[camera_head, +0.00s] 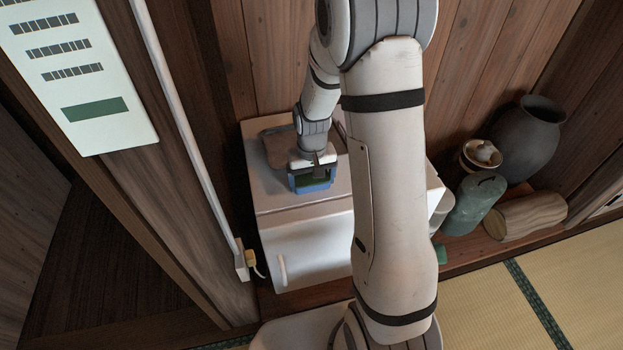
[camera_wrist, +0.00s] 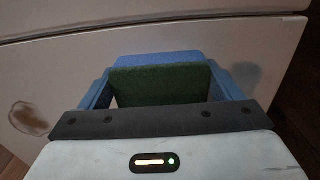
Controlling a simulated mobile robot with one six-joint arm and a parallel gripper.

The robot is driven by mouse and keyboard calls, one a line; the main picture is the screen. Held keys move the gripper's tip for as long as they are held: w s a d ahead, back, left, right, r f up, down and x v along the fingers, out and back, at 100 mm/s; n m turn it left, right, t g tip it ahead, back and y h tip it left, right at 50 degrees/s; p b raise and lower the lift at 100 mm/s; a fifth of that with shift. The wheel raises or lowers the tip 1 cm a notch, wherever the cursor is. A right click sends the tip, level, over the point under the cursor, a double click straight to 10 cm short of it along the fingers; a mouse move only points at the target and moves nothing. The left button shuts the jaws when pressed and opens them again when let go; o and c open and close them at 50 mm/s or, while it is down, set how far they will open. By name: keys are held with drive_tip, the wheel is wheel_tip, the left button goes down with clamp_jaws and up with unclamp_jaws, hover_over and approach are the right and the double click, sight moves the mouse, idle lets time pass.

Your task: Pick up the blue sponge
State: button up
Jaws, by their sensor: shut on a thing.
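The blue sponge (camera_wrist: 160,61) has a dark green scouring face (camera_wrist: 160,86). In the wrist view it sits between the two blue fingers of my gripper (camera_wrist: 162,92), which is shut on it. In the head view my gripper (camera_head: 312,184) points down over the top of a small white fridge-like cabinet (camera_head: 300,232), with blue and green showing at its tip. I cannot tell whether the sponge touches the surface below. The fingers hide the sponge's sides.
A brown item (camera_head: 279,149) lies behind my gripper on the cabinet top. A pale pole (camera_head: 180,115) rises at left. Wooden walls are close behind.

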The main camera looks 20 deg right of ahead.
sight(312, 179)
drive_tip(key=shift+c, duration=1)
wheel_tip(312, 179, up, 10)
drive_tip(key=p, duration=0.3)
